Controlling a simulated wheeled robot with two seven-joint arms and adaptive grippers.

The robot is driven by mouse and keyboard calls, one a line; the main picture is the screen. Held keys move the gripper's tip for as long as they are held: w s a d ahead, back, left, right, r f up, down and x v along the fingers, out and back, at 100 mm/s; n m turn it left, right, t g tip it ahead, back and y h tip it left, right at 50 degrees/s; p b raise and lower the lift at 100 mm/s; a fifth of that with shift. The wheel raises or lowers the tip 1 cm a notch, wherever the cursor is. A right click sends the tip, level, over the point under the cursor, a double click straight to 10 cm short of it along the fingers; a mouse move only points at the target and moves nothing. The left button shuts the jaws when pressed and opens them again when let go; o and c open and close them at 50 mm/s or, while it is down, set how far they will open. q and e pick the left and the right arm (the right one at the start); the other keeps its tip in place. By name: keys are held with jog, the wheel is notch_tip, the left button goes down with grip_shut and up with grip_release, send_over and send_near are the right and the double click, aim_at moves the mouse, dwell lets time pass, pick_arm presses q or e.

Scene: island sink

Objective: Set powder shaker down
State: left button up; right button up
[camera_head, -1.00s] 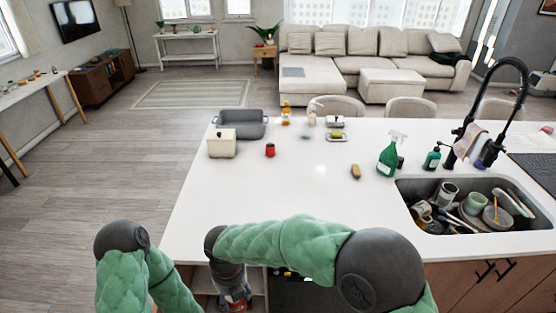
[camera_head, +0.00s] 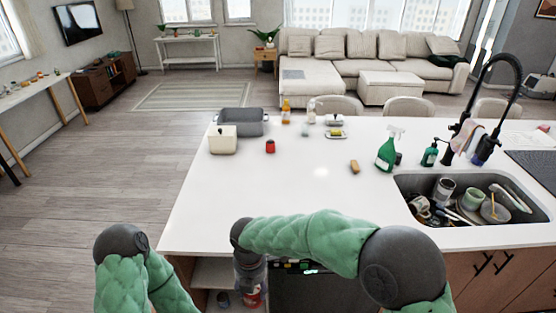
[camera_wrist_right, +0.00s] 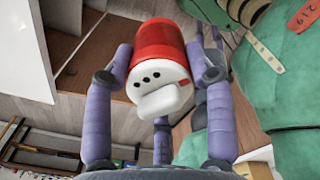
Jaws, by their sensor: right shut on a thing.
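The powder shaker (camera_wrist_right: 160,65) is red with a white end that has several dark holes and a white flap. My right gripper (camera_wrist_right: 158,70) is shut on it, with one finger on each side. In the head view the shaker (camera_head: 252,299) shows partly below my right gripper (camera_head: 250,285), at the near side of the island, lower than the countertop. My left arm comes in at the lower left, but its gripper is out of view.
An open shelf (camera_head: 212,272) under the counter lies beside the right gripper, with small items (camera_head: 223,299) low in it. The countertop (camera_head: 290,185) has a wide clear area. A sink (camera_head: 470,235) full of dishes, a green spray bottle (camera_head: 387,152) and a grey tray (camera_head: 240,118) surround it.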

jog(key=w+d+f+m+b, duration=0.3)
jog(key=d+f+m, duration=0.1)
jog(key=d+m, duration=0.45)
jog(key=w+d+f+m+b, duration=0.2)
jog(key=d+f+m+b, duration=0.2)
jog(key=d+m, duration=0.5)
jog(key=w+d+f+m+b, duration=0.35)
jog(key=d+m, duration=0.35)
jog(key=m, duration=0.4)
jog(key=s+f, duration=0.5)
jog(key=f, duration=0.1)
jog(key=shift+s+d, duration=0.2)
jog(key=shift+d, duration=0.1)
jog(key=shift+m, duration=0.25)
